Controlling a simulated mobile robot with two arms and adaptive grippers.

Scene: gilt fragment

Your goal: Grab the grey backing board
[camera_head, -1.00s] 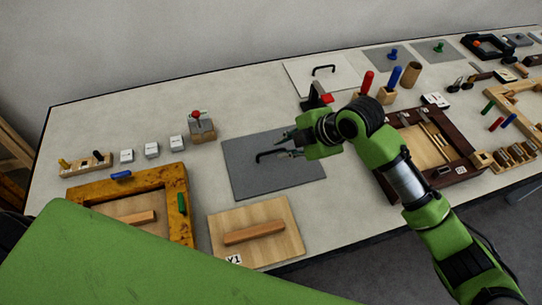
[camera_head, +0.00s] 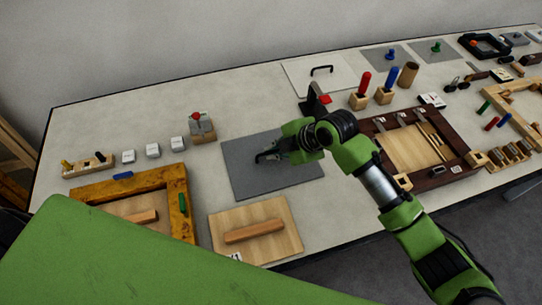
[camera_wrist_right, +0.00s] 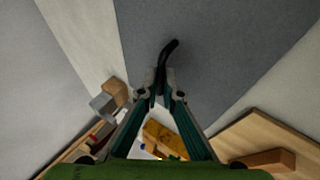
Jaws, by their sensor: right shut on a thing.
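The grey backing board (camera_head: 243,180) lies flat on the table, with a black handle on its top. In the right wrist view the board (camera_wrist_right: 230,50) fills the upper middle, and its black handle (camera_wrist_right: 170,47) rises between my fingertips. My right gripper (camera_head: 265,157) is over the board and shut on the handle; its fingertips also show in the right wrist view (camera_wrist_right: 160,95). Part of the handle is hidden by the fingers. The board appears to rest on the table. My left gripper is not in view.
A wooden board with a bar handle (camera_head: 255,231) lies just in front. A yellowish wooden frame (camera_head: 178,202) is to the left, and a dark wooden frame (camera_head: 455,172) to the right. A grey block with a red knob (camera_head: 201,128) stands behind left. Bare table (camera_head: 120,115) shows at back left.

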